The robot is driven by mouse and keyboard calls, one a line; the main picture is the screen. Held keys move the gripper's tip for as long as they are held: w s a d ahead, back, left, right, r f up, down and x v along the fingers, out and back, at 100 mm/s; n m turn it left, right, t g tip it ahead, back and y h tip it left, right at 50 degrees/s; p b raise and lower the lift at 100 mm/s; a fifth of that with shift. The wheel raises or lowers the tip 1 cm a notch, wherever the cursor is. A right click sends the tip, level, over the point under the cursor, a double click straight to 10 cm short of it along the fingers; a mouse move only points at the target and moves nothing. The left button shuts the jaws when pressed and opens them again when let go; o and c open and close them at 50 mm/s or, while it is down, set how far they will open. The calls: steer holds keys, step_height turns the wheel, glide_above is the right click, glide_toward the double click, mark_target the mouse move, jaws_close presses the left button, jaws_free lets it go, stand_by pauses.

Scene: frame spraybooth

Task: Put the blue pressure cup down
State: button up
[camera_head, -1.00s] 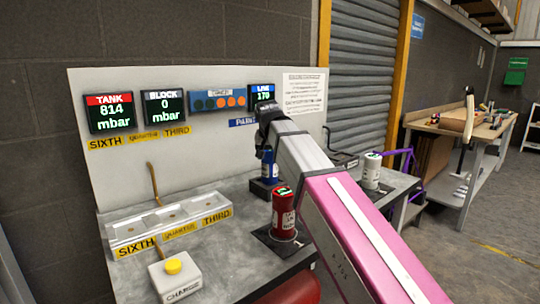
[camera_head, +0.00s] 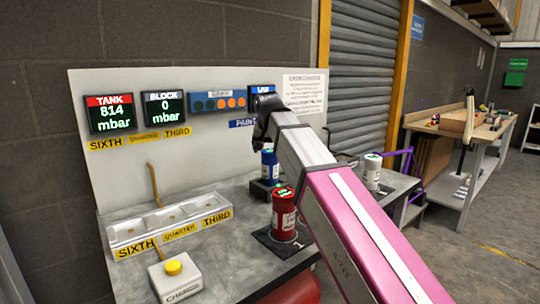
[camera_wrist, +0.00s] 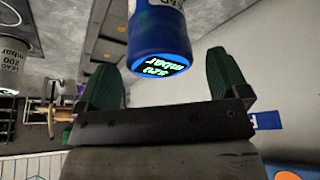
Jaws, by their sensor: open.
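The blue pressure cup (camera_head: 269,166) stands upright on a dark pad (camera_head: 262,190) at the back of the grey bench, before the white panel. In the wrist view the cup (camera_wrist: 162,38) has its lit display end toward me. My gripper (camera_wrist: 162,76) is open, its two dark green fingers apart on either side of the cup's display end, with visible gaps. The cup lies mostly beyond the fingertips. In the head view my wrist is above the cup, and the fingers cannot be made out.
A red cup (camera_head: 283,218) stands on a dark pad in front of the blue one. A white cup (camera_head: 372,172) stands to the right. A three-compartment tray (camera_head: 115,236) and a white box with a yellow button (camera_head: 178,284) are at the left. The white panel (camera_head: 215,150) rises behind.

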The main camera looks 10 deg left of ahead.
steer(key=v, duration=0.8)
steer(key=shift+r, duration=0.2)
stand_by(1.2)
